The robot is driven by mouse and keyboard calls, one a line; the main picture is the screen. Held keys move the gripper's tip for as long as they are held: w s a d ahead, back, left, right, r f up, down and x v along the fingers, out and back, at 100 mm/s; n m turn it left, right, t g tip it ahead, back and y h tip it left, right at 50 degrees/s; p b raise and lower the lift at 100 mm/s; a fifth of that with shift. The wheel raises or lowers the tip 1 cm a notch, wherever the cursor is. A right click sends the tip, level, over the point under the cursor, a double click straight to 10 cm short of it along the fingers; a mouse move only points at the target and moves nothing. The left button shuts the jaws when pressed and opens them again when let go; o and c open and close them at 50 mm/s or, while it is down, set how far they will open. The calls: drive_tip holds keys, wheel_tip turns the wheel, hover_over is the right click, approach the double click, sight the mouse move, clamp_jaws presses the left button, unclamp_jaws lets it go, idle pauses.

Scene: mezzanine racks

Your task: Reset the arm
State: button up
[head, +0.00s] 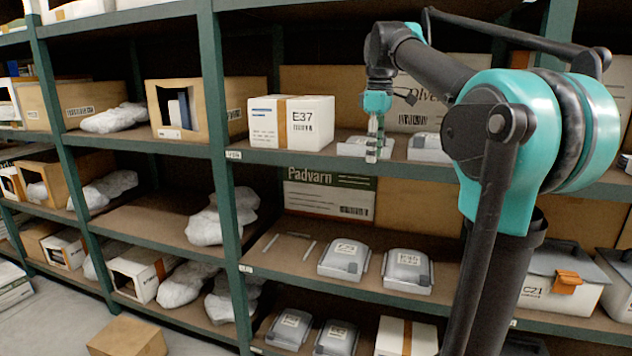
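My arm, dark with teal joints, rises on the right of the head view and reaches forward and left toward the rack. My gripper (374,150) hangs pointing down in front of the upper shelf. It is just right of a white box marked E37 (291,122) and in front of a grey-and-white package (356,147). The gripper is small in the picture, and I cannot tell whether its fingers are open or shut. No held object can be made out.
Green-framed racks (222,150) fill the view. The middle shelf holds two grey-lidded packages (408,271) and a Padvarn box (330,193). Wrapped bundles (222,217) lie to the left. A cardboard box (127,337) stands on the floor (55,325), which is otherwise clear nearby.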

drive_tip(key=s+d+f+m+t, duration=0.1)
drive_tip(key=s+f+m, duration=0.3)
drive_tip(key=f, duration=0.9)
drive_tip(key=s+d+f+m+t, duration=0.1)
drive_tip(key=s+f+m, duration=0.3)
drive_tip(key=s+f, duration=0.6)
drive_tip(key=s+d+f+m+t, duration=0.1)
drive_tip(key=s+f+m, duration=0.3)
drive_tip(key=f, duration=1.3)
drive_tip(key=s, duration=0.3)
drive_tip(key=shift+s+d+f+t, duration=0.25)
drive_tip(key=shift+s+f+t, duration=0.05)
drive_tip(key=shift+f, duration=0.05)
